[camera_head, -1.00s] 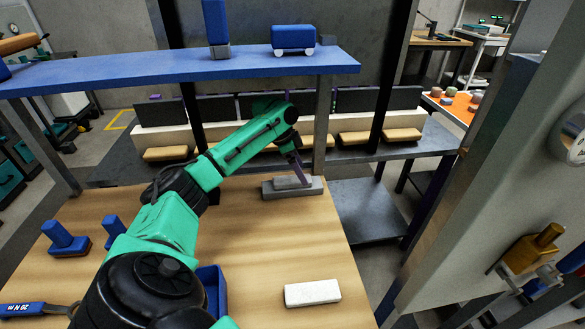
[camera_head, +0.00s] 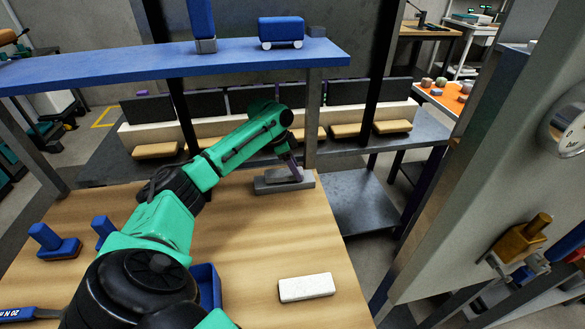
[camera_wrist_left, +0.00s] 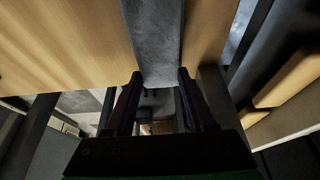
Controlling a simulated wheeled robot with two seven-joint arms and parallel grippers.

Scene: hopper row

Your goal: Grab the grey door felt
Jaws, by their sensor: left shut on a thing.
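The grey door felt (camera_head: 272,187) is a long, low grey block near the far right edge of the wooden table, with a step along its top. My left gripper (camera_head: 296,174) reaches down onto it from above and is shut on it. In the left wrist view, the felt (camera_wrist_left: 157,35) shows as a rough grey strip against the wood, and its near end lies between the two dark fingers (camera_wrist_left: 160,80). I cannot tell whether the felt is clear of the table. My right gripper is not in view.
A white block (camera_head: 306,288) lies at the table's front right. Blue stamp-like pieces (camera_head: 54,243) and a blue bin (camera_head: 207,284) are on the left and middle. A blue shelf (camera_head: 170,68) spans above the table's far side. A grey door panel stands at right.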

